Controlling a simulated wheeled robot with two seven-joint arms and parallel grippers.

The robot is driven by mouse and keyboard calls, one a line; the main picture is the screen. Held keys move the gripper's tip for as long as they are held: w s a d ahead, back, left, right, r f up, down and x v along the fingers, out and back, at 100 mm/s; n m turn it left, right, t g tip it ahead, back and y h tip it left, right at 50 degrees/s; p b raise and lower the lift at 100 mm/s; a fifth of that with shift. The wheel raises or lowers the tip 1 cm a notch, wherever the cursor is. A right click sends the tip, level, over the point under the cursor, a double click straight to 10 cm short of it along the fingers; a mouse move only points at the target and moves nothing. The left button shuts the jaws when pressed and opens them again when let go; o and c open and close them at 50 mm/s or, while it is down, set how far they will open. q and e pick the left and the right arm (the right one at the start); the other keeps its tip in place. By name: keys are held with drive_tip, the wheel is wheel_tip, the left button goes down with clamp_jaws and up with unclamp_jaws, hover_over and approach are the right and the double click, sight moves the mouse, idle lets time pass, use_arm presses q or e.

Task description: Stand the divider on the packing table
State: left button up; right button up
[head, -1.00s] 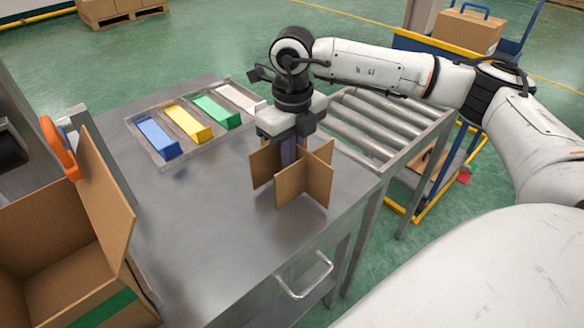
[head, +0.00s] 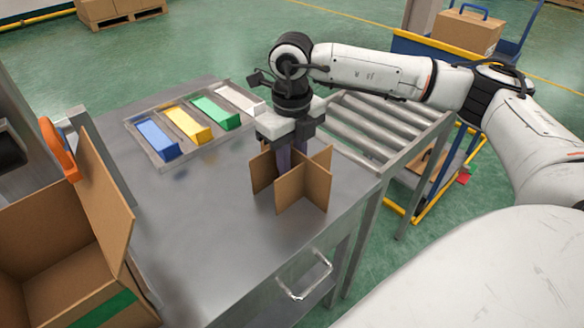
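The divider (head: 303,191) is a brown cardboard cross of interlocking panels. It is upright on or just above the metal packing table (head: 215,235), near its right edge; I cannot tell whether its lower edges touch the top. My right gripper (head: 290,160) points straight down over the middle of the divider, its fingers among the crossing panels. It appears shut on the divider, though the panels hide part of the fingertips. My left gripper is not in view.
A tray (head: 158,160) with blue, yellow, green and white blocks lies behind the divider. An open cardboard box (head: 60,285) with an orange-handled item (head: 58,150) behind it is at left. A roller conveyor (head: 385,130) adjoins at right. The table's middle is clear.

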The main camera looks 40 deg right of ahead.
wheel_tip(320, 180, up, 12)
drive_tip(key=shift+f+p, duration=0.1)
drive_tip(key=shift+p, duration=0.2)
idle(1.4)
